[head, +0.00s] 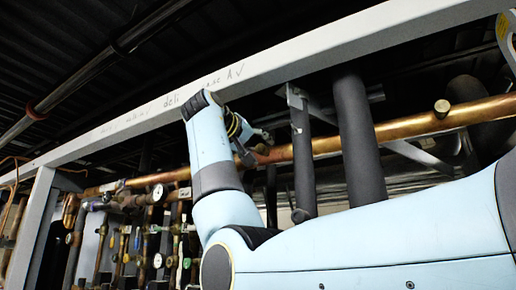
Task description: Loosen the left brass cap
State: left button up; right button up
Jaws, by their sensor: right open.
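A copper pipe (400,125) runs from upper right to lower left under a pale steel beam. A brass cap (441,108) sticks up from the pipe at the right, well apart from my gripper. My right gripper (262,150) is at the pipe near the middle of the view, small and partly hidden behind my own blue wrist. It is open. A small brownish part shows by its fingertips. I cannot tell if this is the left brass cap, or whether the fingers touch it. My left gripper is not in view.
The pale beam (300,58) with handwriting crosses above the wrist. Dark insulated pipes, one thick (358,140) and one thinner (303,165), stand right of the gripper. Several valves and gauges (158,193) crowd the lower left.

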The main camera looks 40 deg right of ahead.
jog(key=v, duration=1.2)
jog(key=shift+w, duration=0.15)
